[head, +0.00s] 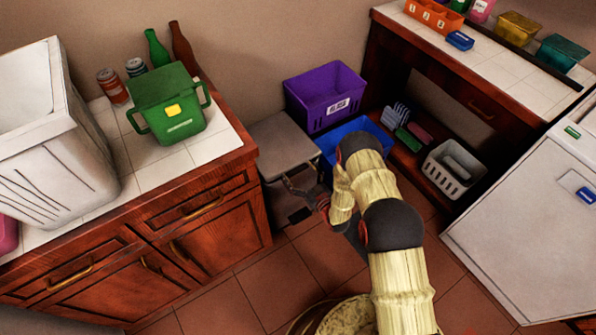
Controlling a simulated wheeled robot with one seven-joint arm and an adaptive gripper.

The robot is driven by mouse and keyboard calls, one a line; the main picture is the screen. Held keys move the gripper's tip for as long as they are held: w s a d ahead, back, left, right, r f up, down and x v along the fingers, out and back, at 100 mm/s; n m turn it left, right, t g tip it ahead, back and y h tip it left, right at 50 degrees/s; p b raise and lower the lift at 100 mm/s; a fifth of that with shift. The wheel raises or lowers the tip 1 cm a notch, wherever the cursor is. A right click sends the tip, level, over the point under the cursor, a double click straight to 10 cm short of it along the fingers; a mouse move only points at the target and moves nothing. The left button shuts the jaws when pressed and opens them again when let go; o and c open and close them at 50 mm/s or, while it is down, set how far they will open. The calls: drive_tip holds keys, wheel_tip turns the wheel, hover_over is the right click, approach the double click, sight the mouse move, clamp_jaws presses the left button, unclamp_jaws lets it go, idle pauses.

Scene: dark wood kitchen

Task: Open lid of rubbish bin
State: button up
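The rubbish bin appears to be the grey box (281,145) on the floor between the wooden cabinet and the blue crate. Its flat grey top looks like a lid lying down level. A small dark part (299,215) shows low at its front and may be a pedal. My gripper (294,188) is in front of the bin, just below the front edge of the top in the picture. It is small and dark here, so finger opening and any contact with the bin are unclear. Nothing is visibly held. My arm hides part of the floor on the right.
A purple crate (325,95) stands behind the bin, and a blue crate (355,130) beside it, partly behind my arm. A wooden cabinet (215,215) bounds the left. A white basket (453,171) and a white appliance (530,220) lie right. Tiled floor (300,270) is clear in front.

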drive_tip(key=shift+w+r, duration=0.15)
drive_tip(key=c, duration=1.5)
drive_tip(key=shift+r, duration=0.1)
